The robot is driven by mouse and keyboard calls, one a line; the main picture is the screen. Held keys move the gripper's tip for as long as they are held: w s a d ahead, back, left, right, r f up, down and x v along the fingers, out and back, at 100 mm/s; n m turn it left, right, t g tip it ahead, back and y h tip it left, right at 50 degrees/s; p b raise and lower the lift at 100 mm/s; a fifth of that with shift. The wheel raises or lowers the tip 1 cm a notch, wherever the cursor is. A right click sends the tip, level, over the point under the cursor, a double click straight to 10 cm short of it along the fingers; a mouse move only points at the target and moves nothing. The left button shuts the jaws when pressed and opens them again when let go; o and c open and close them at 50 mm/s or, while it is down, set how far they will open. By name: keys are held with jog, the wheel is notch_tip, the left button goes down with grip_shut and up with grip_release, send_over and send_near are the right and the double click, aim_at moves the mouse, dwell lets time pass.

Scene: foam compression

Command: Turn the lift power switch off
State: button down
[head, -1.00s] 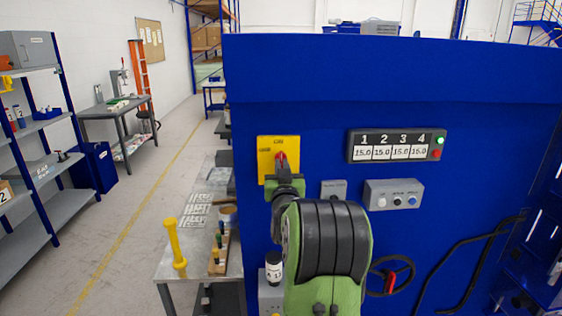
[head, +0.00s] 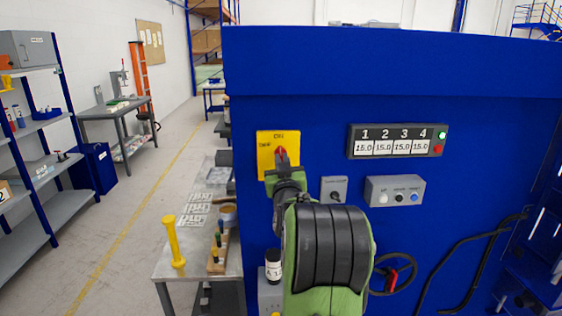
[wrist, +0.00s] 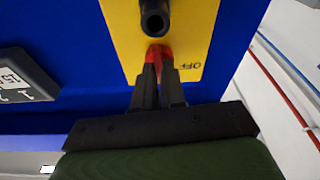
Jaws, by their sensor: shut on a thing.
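The power switch is a red rotary handle (head: 281,156) on a yellow plate (head: 265,165) on the blue machine face. The plate also shows in the wrist view (wrist: 195,20), with a dark round knob or post at its middle and the word OFF to the right. My gripper (wrist: 158,60) is shut on the red handle, whose red end (wrist: 163,53) shows between and beyond the fingertips. In the head view my arm and wrist hide the lower part of the plate. The handle looks nearly upright, toward the ON label, in the head view.
A display panel (head: 397,142) with a green light and red button, a small grey switch box (head: 333,188) and a button box (head: 394,190) sit right of the plate. A bench (head: 175,262) with a yellow tool stands left. A handwheel (head: 391,274) is lower right.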

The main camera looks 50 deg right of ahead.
jog(key=shift+f+n+y+b, duration=0.1)
jog(key=shift+n+y+b, duration=0.2)
jog(key=shift+n+b, duration=1.45)
jog(key=shift+n+t+b, duration=0.3)
jog(key=shift+n+b, duration=0.25)
jog(key=shift+b, duration=0.3)
jog(key=shift+n+y+b, duration=0.3)
jog(key=shift+n+b, duration=0.05)
jog(key=shift+n, duration=0.15)
jog(key=shift+s, duration=0.1)
jog(key=n+y+b, duration=0.1)
jog(key=n+b, duration=0.2)
jog(key=n, duration=0.1)
jog(key=shift+d+t, duration=0.1)
jog(key=shift+t, duration=0.2)
jog(key=shift+r+n+y+b, duration=0.15)
jog(key=shift+n+b, duration=0.25)
jog(key=shift+n, duration=0.3)
jog(key=shift+r+n+y+b, duration=0.15)
jog(key=shift+n+b, duration=0.2)
jog(key=shift+n, duration=0.35)
